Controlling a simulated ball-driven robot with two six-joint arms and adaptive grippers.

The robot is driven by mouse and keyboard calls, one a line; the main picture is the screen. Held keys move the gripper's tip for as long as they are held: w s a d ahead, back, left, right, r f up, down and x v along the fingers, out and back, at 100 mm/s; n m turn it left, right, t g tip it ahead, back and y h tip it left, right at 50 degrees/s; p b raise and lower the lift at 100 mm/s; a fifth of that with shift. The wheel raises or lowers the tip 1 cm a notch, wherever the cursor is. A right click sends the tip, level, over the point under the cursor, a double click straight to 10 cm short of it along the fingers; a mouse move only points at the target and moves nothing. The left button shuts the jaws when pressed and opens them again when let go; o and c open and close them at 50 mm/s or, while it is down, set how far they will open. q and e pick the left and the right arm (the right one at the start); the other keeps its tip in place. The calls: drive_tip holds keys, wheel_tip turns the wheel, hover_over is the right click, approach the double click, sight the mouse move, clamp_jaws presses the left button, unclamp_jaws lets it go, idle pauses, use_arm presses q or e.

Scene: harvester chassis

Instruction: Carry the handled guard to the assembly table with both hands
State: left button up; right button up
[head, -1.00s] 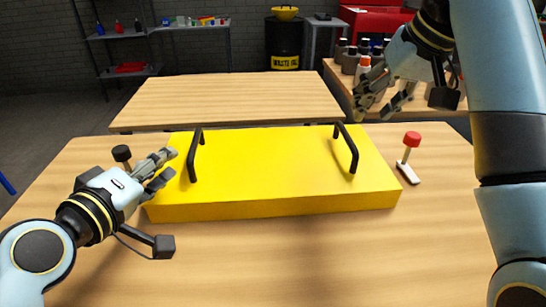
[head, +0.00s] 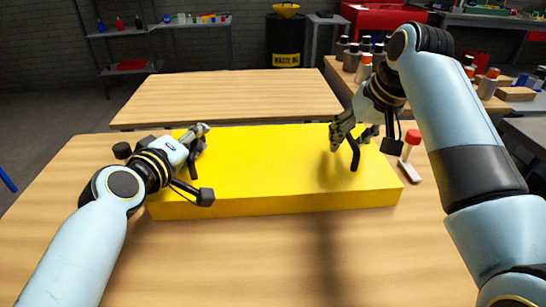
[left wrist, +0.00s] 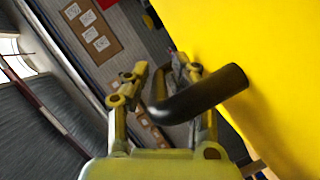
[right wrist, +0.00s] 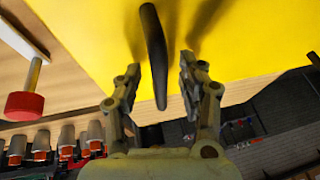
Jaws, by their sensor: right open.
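The handled guard is a yellow slab (head: 270,185) lying flat on the near wooden table, with two black bar handles. My left gripper (head: 199,138) is at the left handle, which it mostly hides in the head view. In the left wrist view that handle (left wrist: 205,95) reaches in among the fingers (left wrist: 162,70); whether they press on it is unclear. My right gripper (head: 352,130) is over the right handle (head: 355,158). In the right wrist view its fingers (right wrist: 158,65) are open, with the handle (right wrist: 153,50) between them and visible gaps on both sides.
A bare wooden table (head: 225,97) stands just beyond. A red-topped post (head: 411,145) stands right of the guard and a black knob (head: 122,150) left of it. Several bottles (head: 365,65) crowd a bench at the back right. The near table's front (head: 250,265) is clear.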

use_arm(q)
drive_tip(key=shift+c, duration=0.3)
use_arm(e)
drive_tip(key=shift+c, duration=0.4)
use_arm(q)
drive_tip(key=c, duration=0.4)
use_arm(e)
drive_tip(key=c, duration=0.4)
use_arm(q)
clamp_jaws()
use_arm(e)
clamp_jaws()
use_arm(q)
drive_tip(key=shift+w+r, duration=0.1)
drive_tip(key=shift+r, duration=0.25)
use_arm(e)
drive_tip(key=shift+w+r, duration=0.2)
drive_tip(key=shift+r, duration=0.1)
